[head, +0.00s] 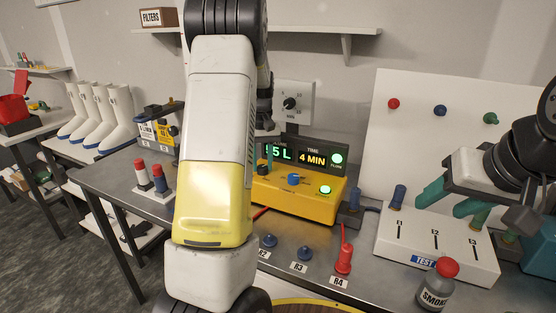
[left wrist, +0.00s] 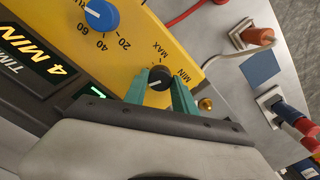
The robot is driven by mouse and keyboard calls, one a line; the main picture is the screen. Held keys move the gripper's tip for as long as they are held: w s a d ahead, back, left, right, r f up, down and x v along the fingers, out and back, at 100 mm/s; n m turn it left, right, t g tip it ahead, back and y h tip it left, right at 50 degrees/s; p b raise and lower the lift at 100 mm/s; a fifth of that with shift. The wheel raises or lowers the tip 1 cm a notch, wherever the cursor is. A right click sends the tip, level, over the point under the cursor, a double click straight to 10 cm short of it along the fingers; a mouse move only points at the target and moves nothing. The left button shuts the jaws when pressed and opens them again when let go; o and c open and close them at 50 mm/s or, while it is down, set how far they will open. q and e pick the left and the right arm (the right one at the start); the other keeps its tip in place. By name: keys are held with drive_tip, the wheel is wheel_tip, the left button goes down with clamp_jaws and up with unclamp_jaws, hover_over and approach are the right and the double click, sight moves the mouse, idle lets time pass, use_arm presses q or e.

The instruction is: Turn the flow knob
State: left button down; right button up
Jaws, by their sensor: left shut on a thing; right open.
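The flow knob (left wrist: 159,74) is a small black dial with a white mark, between MIN and MAX labels on the yellow pump (left wrist: 205,25). In the left wrist view my left gripper (left wrist: 160,86) has its two green fingers closed on either side of the knob. In the head view my left arm hides the knob and most of that gripper. The yellow pump (head: 300,204) shows beside the arm, with a display (head: 312,157) reading "5 L", partly covered, and "4 MIN". My right gripper (head: 451,201) is open and empty above the white test block.
A blue dial (head: 293,179) sits on the pump, near the flow knob. The white test block (head: 396,237) and a smoke bottle (head: 436,284) stand at right. Red and blue plugs (head: 343,262) stand in front. Red and white tubes (head: 150,178) stand left of my arm.

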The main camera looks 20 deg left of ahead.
sight(263, 166)
use_arm(q)
drive_tip(key=c, duration=1)
unclamp_jaws()
wheel_tip(263, 166, up, 7)
drive_tip(key=shift+r, duration=0.45)
